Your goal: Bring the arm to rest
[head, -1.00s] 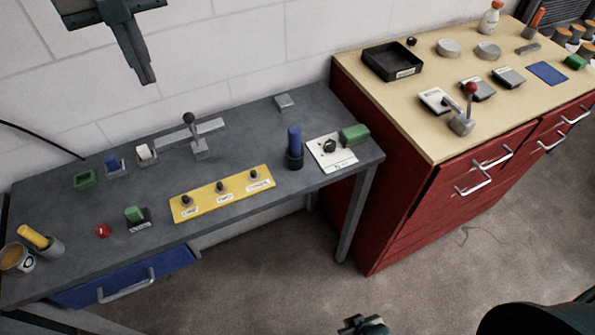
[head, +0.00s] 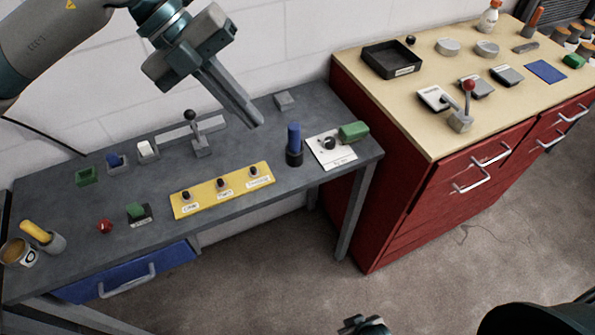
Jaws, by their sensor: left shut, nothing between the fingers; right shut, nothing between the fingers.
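My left arm reaches in from the upper left. Its gripper (head: 254,122) is shut and empty, and its fingers point down and right. In the picture the fingertips lie over the back of the grey table (head: 235,224), between the black-knobbed lever (head: 198,135) and the blue cylinder (head: 293,143). The gripper looks raised above the tabletop; I see no contact. Only the top of my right gripper (head: 364,325) shows at the bottom edge, low over the floor; its fingers are mostly cut off.
A yellow panel with knobs (head: 222,189), a white dial plate (head: 332,156) and a green block (head: 354,131) sit on the grey table. A red cabinet (head: 400,220) with a wooden top stands right. It carries a black tray (head: 379,69) and a red-knobbed lever (head: 465,112). The floor between is clear.

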